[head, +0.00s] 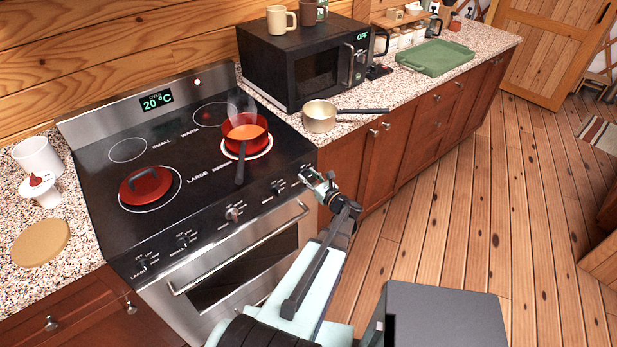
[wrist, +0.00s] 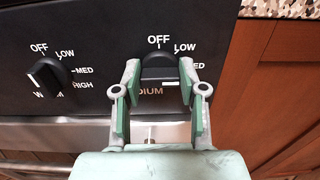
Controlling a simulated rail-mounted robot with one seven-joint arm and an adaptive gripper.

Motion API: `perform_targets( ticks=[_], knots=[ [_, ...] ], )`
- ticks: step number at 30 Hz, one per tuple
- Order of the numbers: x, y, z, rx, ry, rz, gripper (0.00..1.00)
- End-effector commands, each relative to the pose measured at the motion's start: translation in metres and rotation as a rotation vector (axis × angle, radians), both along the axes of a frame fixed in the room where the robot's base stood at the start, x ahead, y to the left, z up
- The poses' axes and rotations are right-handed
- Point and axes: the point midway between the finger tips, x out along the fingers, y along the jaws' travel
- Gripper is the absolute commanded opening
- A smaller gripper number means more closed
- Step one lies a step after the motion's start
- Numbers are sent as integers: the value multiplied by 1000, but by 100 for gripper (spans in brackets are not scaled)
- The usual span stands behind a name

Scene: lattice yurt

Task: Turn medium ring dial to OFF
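The medium ring dial (wrist: 160,68) is a dark knob on the stove's black front panel, with OFF above it, LOW at upper right and part of its MEDIUM label below. A white mark lies level on its lower right; its exact setting is hard to tell. My gripper (wrist: 160,75) is open, one finger at each side of the dial. I cannot tell whether they touch it. In the head view my gripper (head: 320,184) is at the right end of the panel and hides the dial. A red pan of orange liquid (head: 246,132) stands on the medium ring (head: 262,152), whose edge glows red.
The warm dial (wrist: 47,75) is close to the left; an oven handle (head: 240,250) runs below the panel. A red lid (head: 145,186) lies on the large ring. A saucepan (head: 320,116) stands on the right counter.

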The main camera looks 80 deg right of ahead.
Motion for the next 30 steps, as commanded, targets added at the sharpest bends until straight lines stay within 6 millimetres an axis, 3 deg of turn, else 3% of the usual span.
perform_targets(
  ticks=[16,30],
  knots=[
    [1,0,-3,-52,40,1,7],
    [3,2,-8,-314,256,0,7]
  ],
)
